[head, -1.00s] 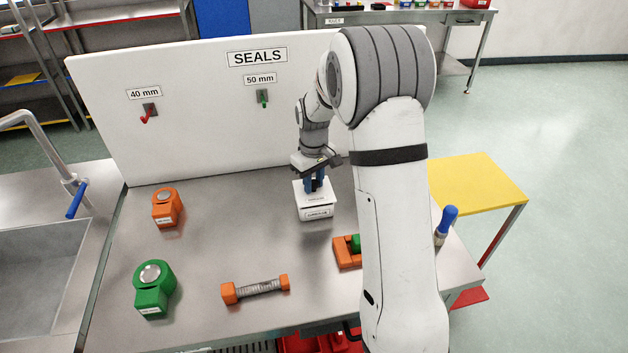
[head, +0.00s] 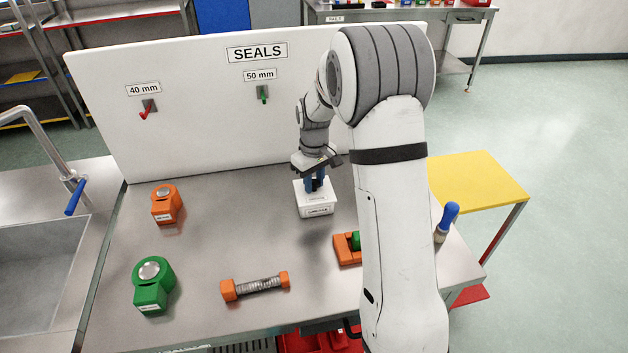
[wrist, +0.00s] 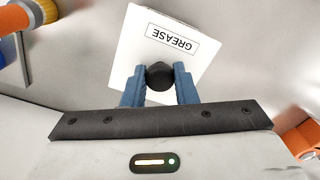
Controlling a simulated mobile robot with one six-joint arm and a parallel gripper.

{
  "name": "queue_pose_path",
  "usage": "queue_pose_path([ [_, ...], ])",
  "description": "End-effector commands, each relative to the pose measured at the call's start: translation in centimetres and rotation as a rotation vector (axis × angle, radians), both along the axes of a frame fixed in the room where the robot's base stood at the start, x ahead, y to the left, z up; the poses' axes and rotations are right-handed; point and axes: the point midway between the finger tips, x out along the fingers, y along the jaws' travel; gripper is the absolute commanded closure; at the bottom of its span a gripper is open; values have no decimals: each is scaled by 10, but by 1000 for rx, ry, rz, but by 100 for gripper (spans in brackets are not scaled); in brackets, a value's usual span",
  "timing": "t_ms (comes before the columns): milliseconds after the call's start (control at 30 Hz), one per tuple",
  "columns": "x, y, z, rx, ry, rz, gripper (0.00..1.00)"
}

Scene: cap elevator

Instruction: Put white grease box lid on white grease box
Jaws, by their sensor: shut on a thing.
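The white grease box (head: 317,209) stands on the steel table near the white back board. Its white lid (head: 314,188) is on top of the box or very close to it; I cannot tell whether it is fully seated. In the wrist view the lid (wrist: 140,35) shows its GREASE label and a dark round knob (wrist: 159,75). My gripper (head: 316,184) points down at the lid. In the wrist view its blue fingers (wrist: 159,80) are shut on the knob. The lid hides the box there.
An orange block (head: 166,204) and a green block (head: 153,284) stand at the left. An orange-ended spring piece (head: 255,286) lies at the front. The table's middle is clear.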

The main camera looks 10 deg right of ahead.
Motion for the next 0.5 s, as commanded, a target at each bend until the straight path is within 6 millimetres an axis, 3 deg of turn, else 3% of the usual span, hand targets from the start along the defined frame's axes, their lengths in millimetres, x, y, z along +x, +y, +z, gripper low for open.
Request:
queue_pose_path([
  [167,0,0,-1,0,0,0,96],
  [200,0,0,-1,0,0,0,71],
  [500,0,0,-1,0,0,0,49],
])
